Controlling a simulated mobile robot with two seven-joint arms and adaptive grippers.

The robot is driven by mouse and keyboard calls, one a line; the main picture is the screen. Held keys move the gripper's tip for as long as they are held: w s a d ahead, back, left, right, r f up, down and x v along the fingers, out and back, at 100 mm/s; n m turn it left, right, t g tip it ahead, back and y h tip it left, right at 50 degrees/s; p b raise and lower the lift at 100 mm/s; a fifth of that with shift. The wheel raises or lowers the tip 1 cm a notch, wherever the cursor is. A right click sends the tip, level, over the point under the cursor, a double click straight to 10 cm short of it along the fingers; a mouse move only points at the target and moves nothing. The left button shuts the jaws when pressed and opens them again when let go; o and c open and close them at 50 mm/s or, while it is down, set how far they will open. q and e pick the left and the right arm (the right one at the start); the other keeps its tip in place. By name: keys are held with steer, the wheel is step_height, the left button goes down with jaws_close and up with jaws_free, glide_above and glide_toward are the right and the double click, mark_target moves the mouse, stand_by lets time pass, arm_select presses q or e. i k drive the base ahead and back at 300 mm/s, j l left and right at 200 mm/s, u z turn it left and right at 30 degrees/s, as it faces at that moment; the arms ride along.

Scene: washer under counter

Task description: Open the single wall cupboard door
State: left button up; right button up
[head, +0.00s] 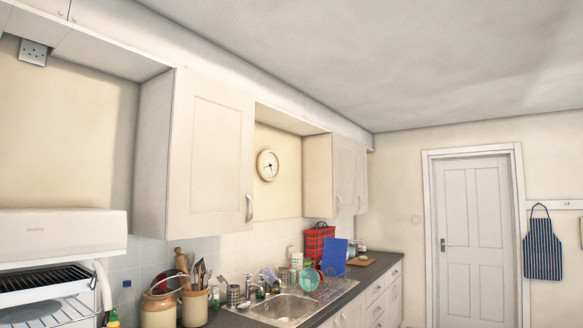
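The single wall cupboard door (212,155) is a cream panelled door at left of centre in the head view. It looks shut, flush with its cupboard. Its curved metal handle (249,208) is at the lower right corner of the door. The plain side of the cupboard (154,155) faces left. Neither of my grippers shows in the head view, and nothing is touching the door or handle.
A sink (284,308) and counter with utensils in a pot (195,300) lie below the cupboard. A double-door wall cupboard (345,175) hangs further right, past a round clock (267,165). A white cooker (55,240) stands at lower left. Open floor is not visible.

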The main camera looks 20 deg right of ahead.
mark_target(210, 191)
steer(key=i+l+z, duration=0.1)
steer(key=z, duration=0.8)
steer(key=i+j+z, duration=0.1)
steer(key=i+z, duration=0.15)
steer(key=i, duration=0.15)
steer(key=i+j+z, duration=0.25)
steer(key=i, duration=0.15)
steer(key=i+j+z, duration=0.25)
steer(key=i, duration=0.15)
